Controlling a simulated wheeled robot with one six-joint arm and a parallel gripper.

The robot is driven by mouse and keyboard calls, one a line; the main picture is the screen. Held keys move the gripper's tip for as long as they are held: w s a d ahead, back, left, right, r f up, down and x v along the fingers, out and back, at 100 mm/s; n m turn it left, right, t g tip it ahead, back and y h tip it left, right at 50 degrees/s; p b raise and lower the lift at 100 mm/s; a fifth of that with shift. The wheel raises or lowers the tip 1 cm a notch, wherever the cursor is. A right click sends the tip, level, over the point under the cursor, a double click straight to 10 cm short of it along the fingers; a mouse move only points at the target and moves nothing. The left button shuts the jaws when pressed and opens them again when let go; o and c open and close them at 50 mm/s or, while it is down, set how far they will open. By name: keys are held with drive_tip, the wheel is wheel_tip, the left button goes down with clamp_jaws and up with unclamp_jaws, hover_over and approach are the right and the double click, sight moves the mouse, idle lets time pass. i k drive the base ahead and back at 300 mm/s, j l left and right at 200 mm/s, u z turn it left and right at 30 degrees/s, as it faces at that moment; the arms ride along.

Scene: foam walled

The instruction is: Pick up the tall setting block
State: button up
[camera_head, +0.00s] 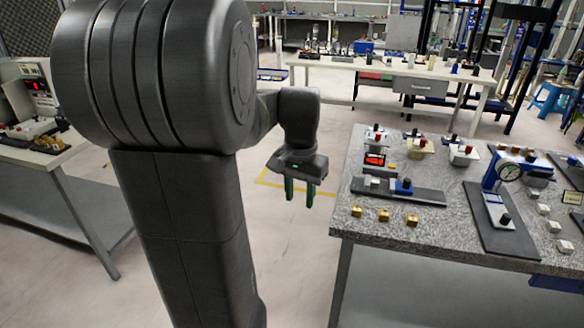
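My gripper (300,194) hangs over the floor, left of the granite-topped table (450,240). Its two green fingers point down with a gap between them, and nothing shows between them. Three small gold blocks (384,215) stand apart along the table's front left edge. Several small pale blocks (553,226) stand near the right side of the table. I cannot tell at this size which block is the tall setting block. My gripper is apart from all of them.
A dial gauge stand (509,171) rises from a dark plate at the right of the table. A dark base with a blue fixture (403,187) lies behind the gold blocks. Red-topped fixtures (464,152) stand farther back. Floor is clear between my arm and the table.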

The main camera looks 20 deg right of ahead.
sight(375, 182)
drive_tip(key=i+j+u, duration=0.25)
drive_tip(key=i, duration=0.15)
drive_tip(key=i+j+u, duration=0.25)
drive_tip(key=i, duration=0.15)
drive_tip(key=i+z, duration=0.55)
drive_tip(key=z, duration=0.25)
drive_tip(key=i+z, duration=0.35)
drive_tip(key=i+l+z, duration=0.15)
drive_tip(key=z, duration=0.3)
drive_tip(key=i+l+z, duration=0.1)
drive_tip(key=z, duration=0.35)
drive_tip(key=i+z, duration=0.55)
drive_tip(key=z, duration=0.3)
drive_tip(key=i+z, duration=0.15)
